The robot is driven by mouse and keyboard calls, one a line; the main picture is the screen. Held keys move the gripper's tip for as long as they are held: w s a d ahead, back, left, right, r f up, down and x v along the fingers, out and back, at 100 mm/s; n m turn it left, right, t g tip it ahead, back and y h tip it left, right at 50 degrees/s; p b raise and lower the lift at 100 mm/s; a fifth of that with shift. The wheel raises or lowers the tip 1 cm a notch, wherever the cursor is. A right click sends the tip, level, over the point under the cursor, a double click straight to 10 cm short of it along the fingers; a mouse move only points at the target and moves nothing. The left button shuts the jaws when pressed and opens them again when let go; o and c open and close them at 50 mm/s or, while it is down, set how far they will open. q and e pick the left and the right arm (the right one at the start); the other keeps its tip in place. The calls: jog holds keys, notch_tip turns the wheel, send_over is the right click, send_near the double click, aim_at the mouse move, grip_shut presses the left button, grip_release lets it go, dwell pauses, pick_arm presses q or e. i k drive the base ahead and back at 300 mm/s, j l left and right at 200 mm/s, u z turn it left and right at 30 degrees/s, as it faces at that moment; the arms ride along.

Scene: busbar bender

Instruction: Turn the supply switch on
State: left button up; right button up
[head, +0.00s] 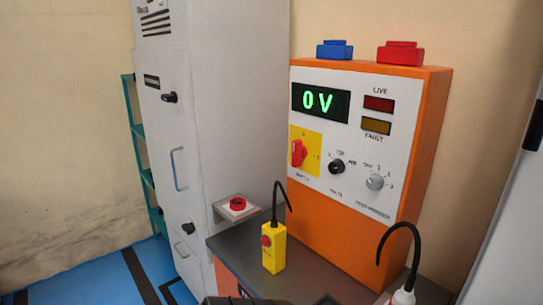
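The supply switch (298,153) is a red rotary handle on a yellow plate (313,142), at the left of the white front panel of an orange supply box (345,230). Its handle looks roughly upright; the small marks around it are too blurred to read. The display (321,102) above it reads 0 V in green. The LIVE lamp (378,104) is dark red and the FAULT lamp (376,126) is dull amber; neither looks lit. Neither of my grippers can be made out in the head view.
A black knob (336,167) and a grey knob (375,182) sit right of the switch. A yellow box with a red button (273,252) and black cable stands on the dark bench (318,279) in front. A grey cabinet (228,100) is at left, with a red button (238,203) beside it.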

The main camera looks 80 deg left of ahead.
aim_at(300, 152)
jog(key=u, duration=2.1)
